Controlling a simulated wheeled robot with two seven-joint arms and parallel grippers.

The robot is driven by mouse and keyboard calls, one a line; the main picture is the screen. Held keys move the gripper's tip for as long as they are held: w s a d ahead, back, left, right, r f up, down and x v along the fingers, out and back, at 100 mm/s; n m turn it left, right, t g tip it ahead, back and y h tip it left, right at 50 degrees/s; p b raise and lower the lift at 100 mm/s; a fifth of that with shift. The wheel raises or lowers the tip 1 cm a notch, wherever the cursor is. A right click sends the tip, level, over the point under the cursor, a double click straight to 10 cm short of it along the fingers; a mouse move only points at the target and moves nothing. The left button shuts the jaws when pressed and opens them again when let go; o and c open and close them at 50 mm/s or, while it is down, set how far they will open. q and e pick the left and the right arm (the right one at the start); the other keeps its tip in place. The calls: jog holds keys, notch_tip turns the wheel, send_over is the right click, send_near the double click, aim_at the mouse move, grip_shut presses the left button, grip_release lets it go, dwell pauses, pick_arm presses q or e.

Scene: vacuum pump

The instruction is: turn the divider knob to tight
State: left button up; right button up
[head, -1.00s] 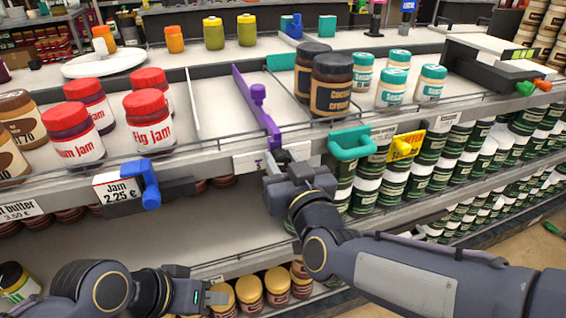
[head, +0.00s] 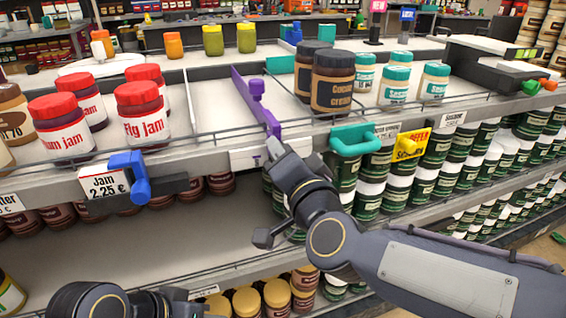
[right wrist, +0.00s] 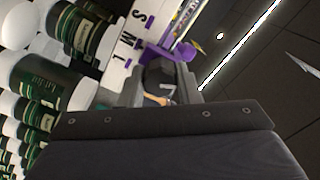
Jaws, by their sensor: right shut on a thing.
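The purple divider (head: 240,91) runs front to back on the upper shelf, with a raised purple peg on it. Its front end meets the shelf's front edge. My right gripper (head: 275,149) is at that front end, rolled to a slant. In the right wrist view the fingers (right wrist: 160,88) are closed around a dark knob (right wrist: 160,70) just below the divider's purple front part (right wrist: 182,52). A white strip (right wrist: 117,48) with the letters S, M, L lies beside it. My left gripper (head: 192,307) is low at the bottom edge, its fingers mostly out of sight.
Jam jars (head: 142,113) stand left of the divider, and brown cream jars (head: 332,82) to its right. A blue handle (head: 130,177) and a teal handle (head: 353,139) stick out from the shelf front. Green-labelled jars (head: 375,190) fill the lower shelf at right.

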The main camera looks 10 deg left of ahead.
jog(key=shift+f+m+b, duration=0.15)
jog(key=shift+m+b, duration=0.8)
jog(key=shift+m, duration=1.35)
jog(key=o, duration=1)
jog(key=p+v, duration=0.1)
jog(key=v, duration=0.6)
jog(key=shift+s+d, duration=0.25)
jog(key=shift+s, duration=0.1)
